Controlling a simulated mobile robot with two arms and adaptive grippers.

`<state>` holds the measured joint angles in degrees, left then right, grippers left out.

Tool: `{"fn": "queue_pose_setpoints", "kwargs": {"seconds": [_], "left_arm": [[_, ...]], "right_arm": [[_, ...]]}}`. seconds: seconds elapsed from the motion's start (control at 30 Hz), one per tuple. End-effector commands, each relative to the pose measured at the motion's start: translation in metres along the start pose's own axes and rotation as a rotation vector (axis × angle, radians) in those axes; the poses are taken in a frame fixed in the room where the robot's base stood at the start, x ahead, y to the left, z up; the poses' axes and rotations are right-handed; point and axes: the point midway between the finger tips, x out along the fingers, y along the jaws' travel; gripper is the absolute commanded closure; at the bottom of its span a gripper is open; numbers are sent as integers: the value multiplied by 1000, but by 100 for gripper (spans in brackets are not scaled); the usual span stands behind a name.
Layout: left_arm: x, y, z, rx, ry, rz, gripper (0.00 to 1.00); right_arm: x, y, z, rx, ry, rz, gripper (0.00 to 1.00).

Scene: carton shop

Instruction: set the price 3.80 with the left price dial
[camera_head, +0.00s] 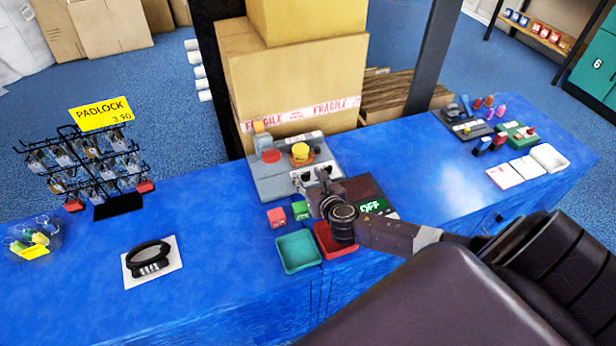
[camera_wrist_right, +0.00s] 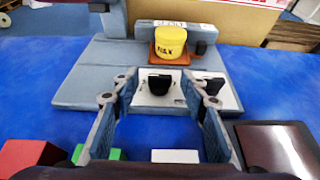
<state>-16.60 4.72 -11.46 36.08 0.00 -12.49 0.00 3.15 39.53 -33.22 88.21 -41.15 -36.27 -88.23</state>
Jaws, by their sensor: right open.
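The left price dial (camera_wrist_right: 160,84) is a black knob on a white plate, seen between the finger tips in the right wrist view. The right dial (camera_wrist_right: 211,84) is partly hidden behind the right-hand finger. In the head view the dials' white plates (camera_head: 300,178) show at the front of the grey unit (camera_head: 270,182). My right gripper (camera_head: 318,184) is open over the front of this unit. In the right wrist view the gripper (camera_wrist_right: 164,92) has a finger on each side of the left dial; contact is not clear. My left gripper is out of view.
A yellow pot (camera_head: 301,152) stands behind the dials. Red (camera_head: 277,216) and green (camera_head: 300,210) blocks, a teal tray (camera_head: 298,251) and a red tray (camera_head: 330,241) are in front. A padlock rack (camera_head: 92,165) stands left. Cartons (camera_head: 295,85) rise behind.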

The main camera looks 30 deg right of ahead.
Motion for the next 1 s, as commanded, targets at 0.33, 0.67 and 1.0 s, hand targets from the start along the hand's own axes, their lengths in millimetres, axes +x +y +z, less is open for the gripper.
{"fn": "queue_pose_setpoints", "kwargs": {"seconds": [0.33,0.67,1.0], "left_arm": [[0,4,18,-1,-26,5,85],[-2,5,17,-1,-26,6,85],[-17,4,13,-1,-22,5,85]], "right_arm": [[0,0,0,1,0,0,84],[-1,1,1,6,0,-9,100],[-1,7,2,72,2,-158,100]]}}
